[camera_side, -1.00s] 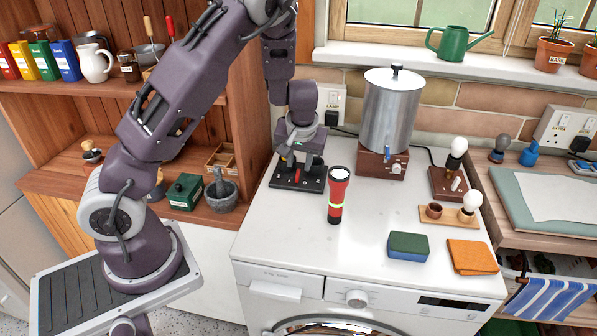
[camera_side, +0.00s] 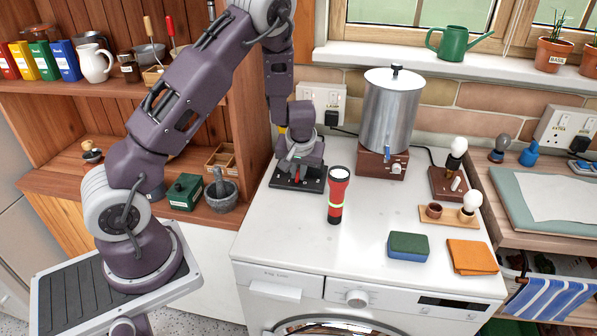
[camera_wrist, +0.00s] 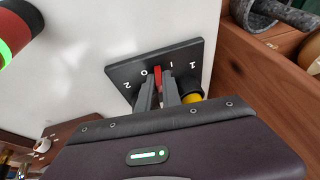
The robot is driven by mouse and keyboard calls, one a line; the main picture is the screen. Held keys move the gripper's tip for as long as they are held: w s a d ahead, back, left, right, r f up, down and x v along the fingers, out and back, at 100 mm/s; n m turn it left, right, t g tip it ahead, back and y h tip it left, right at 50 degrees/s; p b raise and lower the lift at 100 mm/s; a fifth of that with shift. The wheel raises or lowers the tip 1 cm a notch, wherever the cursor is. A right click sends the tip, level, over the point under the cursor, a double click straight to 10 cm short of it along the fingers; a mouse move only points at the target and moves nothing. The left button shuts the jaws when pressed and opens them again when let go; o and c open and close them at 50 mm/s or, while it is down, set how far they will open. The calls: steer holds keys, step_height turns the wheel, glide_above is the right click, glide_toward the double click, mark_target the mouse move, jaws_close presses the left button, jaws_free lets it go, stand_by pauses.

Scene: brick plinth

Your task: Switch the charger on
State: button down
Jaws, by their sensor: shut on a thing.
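A black switch plate (camera_side: 312,184) lies on the white worktop at the back left. In the wrist view the plate (camera_wrist: 190,53) shows pale marks, among them 2, 0 and 1, and a red lever (camera_wrist: 158,74) standing beside the 0. My gripper (camera_wrist: 159,88) is shut on the red lever, with one grey finger on each side. A yellow part (camera_wrist: 191,98) shows beside the fingers. No label on the plate reads charger, so I cannot tell whether it is the charger's switch.
A red and black torch (camera_side: 337,194) stands just right of the plate. A metal urn (camera_side: 389,115) stands behind it on a brown base. A stone mortar (camera_side: 221,195) is at the left on the wooden shelf. Wall sockets (camera_side: 322,97) are behind my gripper.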

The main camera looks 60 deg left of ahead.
steer(key=shift+s+a+f+h, duration=0.2)
steer(key=shift+s+a+h, duration=0.1)
steer(key=shift+s+h, duration=0.1)
steer(key=shift+r+n+t+h, duration=0.15)
steer(key=shift+n+t+h, duration=0.15)
steer(key=shift+t+h, duration=0.45)
steer(key=c, duration=1.5)
jaws_free()
steer(key=v, duration=0.7)
steer(key=shift+s, duration=0.1)
steer(key=shift+d+r, duration=0.1)
